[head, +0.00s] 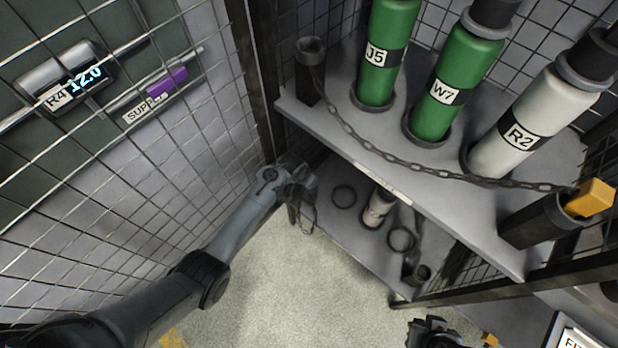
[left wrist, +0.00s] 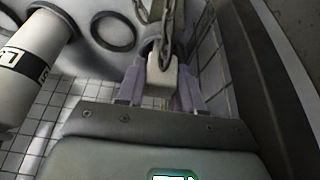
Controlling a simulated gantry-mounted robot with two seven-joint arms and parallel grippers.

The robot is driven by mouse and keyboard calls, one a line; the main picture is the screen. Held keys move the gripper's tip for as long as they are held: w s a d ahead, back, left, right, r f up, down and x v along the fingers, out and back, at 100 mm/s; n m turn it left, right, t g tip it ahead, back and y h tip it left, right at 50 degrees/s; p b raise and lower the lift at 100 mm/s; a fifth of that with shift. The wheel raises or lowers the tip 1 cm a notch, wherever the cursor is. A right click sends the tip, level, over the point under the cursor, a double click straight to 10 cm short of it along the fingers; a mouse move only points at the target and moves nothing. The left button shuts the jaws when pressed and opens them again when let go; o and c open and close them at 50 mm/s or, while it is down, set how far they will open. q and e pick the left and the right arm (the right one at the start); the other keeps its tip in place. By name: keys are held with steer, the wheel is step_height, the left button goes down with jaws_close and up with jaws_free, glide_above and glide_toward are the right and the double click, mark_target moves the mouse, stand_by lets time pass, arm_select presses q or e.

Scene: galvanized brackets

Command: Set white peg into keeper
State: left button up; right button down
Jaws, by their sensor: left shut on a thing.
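My left gripper (head: 300,184) is at the front left corner of the lower shelf in the head view. In the left wrist view its two pale fingers (left wrist: 160,92) are shut on the white peg (left wrist: 163,74), a small block with a dark chain (left wrist: 171,22) fixed to its upper end. A dark round opening, which looks like a keeper, is just behind the peg and chain; whether the peg touches it I cannot tell. The peg is hidden in the head view. A dark keeper cup (head: 416,274) stands at the lower shelf's front right. My right gripper (head: 432,334) is at the bottom edge, its jaws unclear.
A white cylinder (head: 378,208) stands on the lower shelf beside empty rings (head: 344,196). Above, a chain (head: 400,160) runs before green and white cylinders to a yellow peg (head: 590,198) at a right keeper (head: 538,222). A mesh wall (head: 130,190) bounds the left. The floor below is clear.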

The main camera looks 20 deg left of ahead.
arm_select(q)
steer(key=shift+f, duration=0.2)
steer(key=o, duration=1.2)
steer(key=p+v, duration=0.7)
steer(key=v, duration=0.4)
steer(key=shift+f, duration=0.1)
